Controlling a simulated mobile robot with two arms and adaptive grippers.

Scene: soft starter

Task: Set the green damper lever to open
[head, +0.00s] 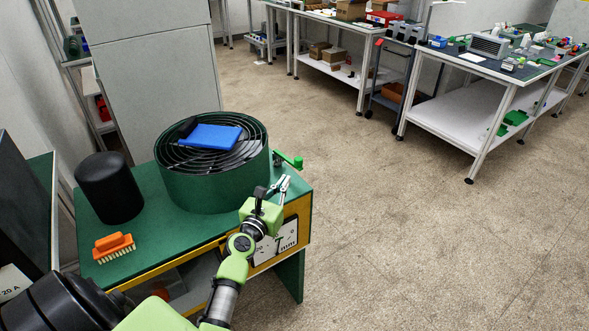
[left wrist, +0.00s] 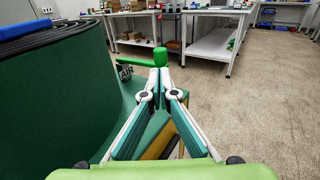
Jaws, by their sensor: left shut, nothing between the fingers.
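The green damper lever (head: 290,160) sticks out from the right side of the dark green round fan housing (head: 215,190). In the left wrist view the lever (left wrist: 140,61) runs sideways and ends in an upright green knob at its right end. My left gripper (head: 284,183) is shut and empty, just in front of the lever over the table's right corner. In the left wrist view its fingertips (left wrist: 160,76) meet right below the knob; I cannot tell whether they touch it. A label reading "AIR" (left wrist: 125,72) shows beside the lever, partly hidden. My right gripper is not in view.
The housing stands on a green table (head: 150,215) with a blue pad (head: 211,137) on its grille. A black cylinder (head: 109,188) and an orange brush (head: 114,246) stand to the left. Open floor (head: 390,230) lies to the right, with workbenches (head: 470,100) behind.

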